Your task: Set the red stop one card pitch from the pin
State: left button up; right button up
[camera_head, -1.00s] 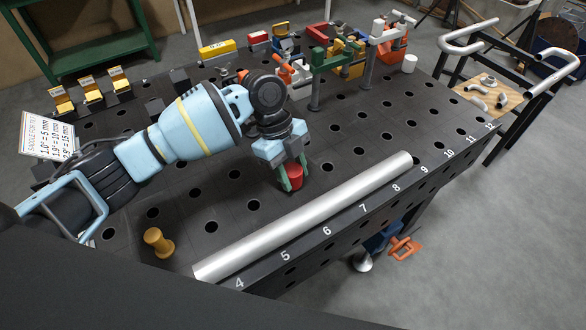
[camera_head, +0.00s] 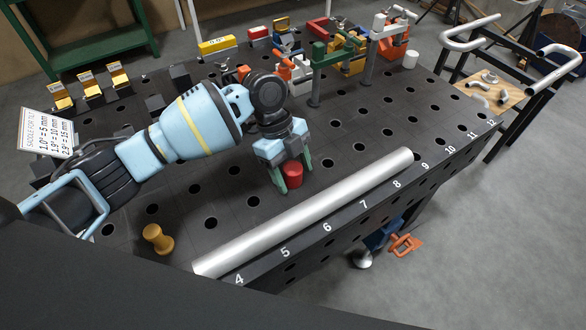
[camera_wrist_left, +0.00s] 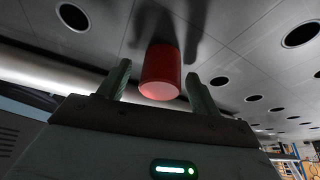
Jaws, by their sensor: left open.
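The red stop (camera_head: 293,174) is a short red cylinder standing upright on the black perforated table (camera_head: 330,150). My left gripper (camera_head: 291,183) is open around it, one green fingertip on each side. In the left wrist view the red stop (camera_wrist_left: 161,72) sits between the two green fingers (camera_wrist_left: 160,85), with a visible gap on each side. A brass-coloured pin (camera_head: 157,240) with a round head stands on the table at the front left, well apart from the stop. A sign card (camera_head: 47,135) with tilt figures stands at the left edge. My right gripper does not show.
A long silver tube (camera_head: 305,215) lies along the numbered front edge, close in front of the gripper. Clamps (camera_head: 320,60) and a yellow block (camera_head: 217,45) crowd the back. Small yellow blocks with cards (camera_head: 92,84) stand at the back left. Table between pin and stop is clear.

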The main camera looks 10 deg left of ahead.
pick_arm(q)
jog(key=v, duration=0.8)
jog(key=shift+s+f, duration=0.1)
jog(key=shift+f, duration=0.05)
